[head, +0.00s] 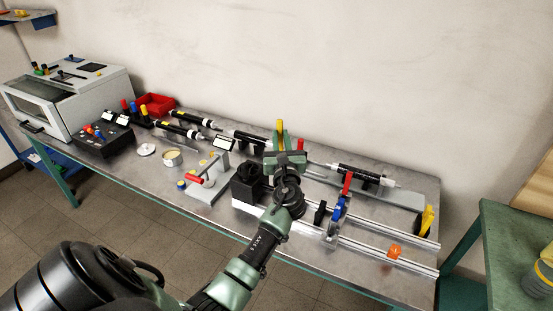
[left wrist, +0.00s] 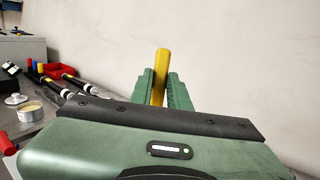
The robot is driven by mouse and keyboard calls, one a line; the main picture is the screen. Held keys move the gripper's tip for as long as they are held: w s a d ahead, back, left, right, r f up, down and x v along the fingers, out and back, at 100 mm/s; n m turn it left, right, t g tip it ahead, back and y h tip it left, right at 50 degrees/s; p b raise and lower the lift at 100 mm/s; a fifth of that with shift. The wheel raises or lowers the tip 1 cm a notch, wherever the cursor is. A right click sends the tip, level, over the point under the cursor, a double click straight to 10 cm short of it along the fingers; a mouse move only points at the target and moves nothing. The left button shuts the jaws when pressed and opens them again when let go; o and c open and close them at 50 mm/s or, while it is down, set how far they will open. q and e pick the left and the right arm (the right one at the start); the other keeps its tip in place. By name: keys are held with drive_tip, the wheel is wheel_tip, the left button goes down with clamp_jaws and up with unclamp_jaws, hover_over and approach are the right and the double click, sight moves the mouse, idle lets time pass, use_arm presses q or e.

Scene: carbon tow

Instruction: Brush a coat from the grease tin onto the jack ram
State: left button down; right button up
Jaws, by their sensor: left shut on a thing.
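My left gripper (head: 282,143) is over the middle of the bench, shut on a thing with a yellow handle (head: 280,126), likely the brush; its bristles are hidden. In the left wrist view the yellow handle (left wrist: 159,77) stands upright between the green fingers. The open grease tin (head: 172,158), with pale yellow contents, stands to the left of the gripper, well apart from it; it also shows in the left wrist view (left wrist: 30,112). Several black cylinders with silver ends, such as one at the right (head: 358,174), lie along the back; I cannot tell which is the jack ram.
A round metal lid (head: 145,149) lies beside the tin. A press with a red handle (head: 194,178) and a black block (head: 246,184) stand between tin and gripper. Clamps (head: 338,212) on silver rails are at the right. A white machine (head: 68,100) fills the left end.

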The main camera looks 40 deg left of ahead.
sight(281, 121)
use_arm(q)
drive_tip(key=shift+r, duration=0.1)
drive_tip(key=shift+w+a+r+p, duration=0.2)
drive_tip(key=shift+r+p, duration=0.2)
drive_tip(key=shift+r, duration=0.15)
drive_tip(key=r+h+p, duration=0.1)
drive_tip(key=w+r+g+h+p, duration=0.1)
drive_tip(key=g+h+p, duration=0.1)
drive_tip(key=shift+w+a+r+m+p, duration=0.15)
drive_tip(key=shift+a+r+m+p, duration=0.15)
drive_tip(key=shift+a+r+m, duration=0.1)
drive_tip(key=d+g+h+p, duration=0.1)
drive_tip(key=h, duration=0.1)
drive_tip(key=d+m+g+h+p, duration=0.1)
drive_tip(key=p, duration=0.1)
drive_tip(key=shift+f+g+h, duration=0.35)
drive_tip(key=shift+g+h, duration=0.05)
drive_tip(key=s+d+f+m+g+h+p, duration=0.1)
drive_tip(key=s+d+m+g+h+p, duration=0.1)
drive_tip(key=s, duration=0.3)
drive_tip(key=s+d+f+m+g+h+p, duration=0.2)
drive_tip(key=s+d+h, duration=0.1)
drive_tip(key=s, duration=0.3)
drive_tip(key=shift+s+d+f+g+p, duration=0.3)
drive_tip(key=shift+d+g, duration=0.1)
drive_tip(key=shift+d, duration=0.15)
drive_tip(key=shift+w, duration=0.1)
